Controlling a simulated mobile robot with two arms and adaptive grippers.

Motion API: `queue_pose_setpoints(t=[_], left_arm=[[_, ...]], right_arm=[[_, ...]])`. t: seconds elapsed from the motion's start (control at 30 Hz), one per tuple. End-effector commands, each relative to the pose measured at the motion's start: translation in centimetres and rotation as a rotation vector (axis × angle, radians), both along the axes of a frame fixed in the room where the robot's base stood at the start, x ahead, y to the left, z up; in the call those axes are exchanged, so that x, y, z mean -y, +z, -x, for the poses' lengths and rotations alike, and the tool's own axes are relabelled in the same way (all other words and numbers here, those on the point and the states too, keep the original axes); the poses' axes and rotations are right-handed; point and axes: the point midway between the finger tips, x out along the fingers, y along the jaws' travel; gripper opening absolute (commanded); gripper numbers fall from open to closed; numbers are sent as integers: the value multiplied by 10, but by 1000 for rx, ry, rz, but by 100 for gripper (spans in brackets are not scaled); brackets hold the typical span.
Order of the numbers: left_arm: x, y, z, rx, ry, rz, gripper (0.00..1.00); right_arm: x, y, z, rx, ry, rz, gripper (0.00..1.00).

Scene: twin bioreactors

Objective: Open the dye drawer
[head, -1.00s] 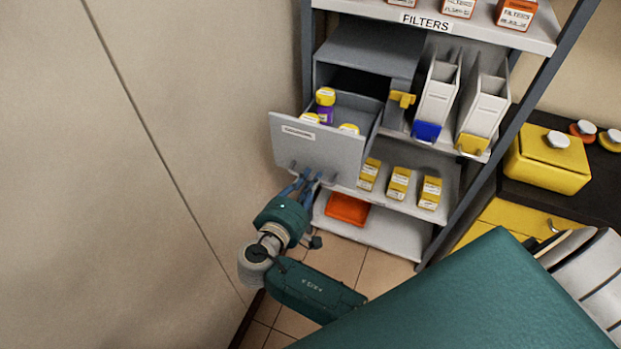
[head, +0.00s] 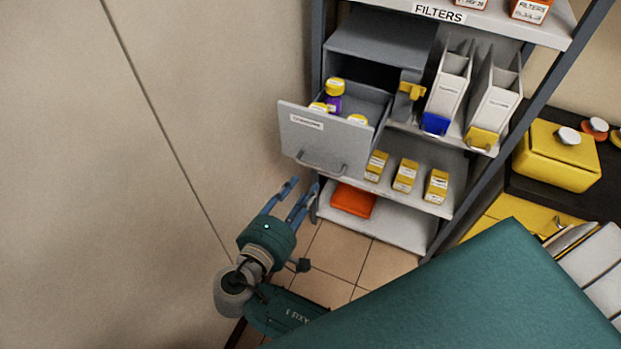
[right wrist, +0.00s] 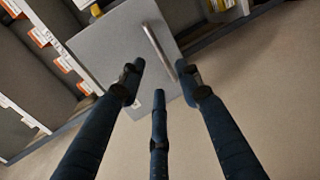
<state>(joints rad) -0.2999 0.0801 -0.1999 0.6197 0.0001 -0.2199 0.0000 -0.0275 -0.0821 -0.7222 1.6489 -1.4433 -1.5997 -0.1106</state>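The dye drawer (head: 325,139) is a grey drawer pulled out from its housing in the shelf unit. Its front carries a white label and a bar handle (head: 321,166). Inside it, bottles with yellow caps show, one of them purple (head: 334,102). My right gripper (head: 301,186) is open and empty, below and in front of the handle and apart from it. In the right wrist view the drawer front (right wrist: 120,50) and its handle (right wrist: 158,49) lie beyond my spread fingers (right wrist: 160,85). My left gripper is not in view.
Two white bins (head: 449,90) stand right of the drawer. Small yellow boxes (head: 405,175) are on the shelf below, with an orange tray (head: 353,200) lower down. A wall (head: 180,160) is close on the left.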

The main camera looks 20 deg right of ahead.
Motion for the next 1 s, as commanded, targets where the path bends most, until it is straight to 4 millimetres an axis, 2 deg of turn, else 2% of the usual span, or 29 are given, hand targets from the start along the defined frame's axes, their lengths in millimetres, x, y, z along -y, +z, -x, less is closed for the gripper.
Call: queue_pose_setpoints(t=[0.2, 0.8, 0.9, 0.97, 1.0], left_arm=[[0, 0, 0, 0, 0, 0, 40], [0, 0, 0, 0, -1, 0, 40], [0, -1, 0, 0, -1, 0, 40], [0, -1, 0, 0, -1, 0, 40], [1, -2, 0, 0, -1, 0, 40]], right_arm=[[-19, 5, 16, 0, 0, -1, 34], [-21, 5, 18, -1, 0, 1, 34], [-21, -9, 16, -30, 18, -2, 34], [-22, -31, 14, -72, 43, -11, 34], [-22, -51, 12, -113, 65, -21, 34]])
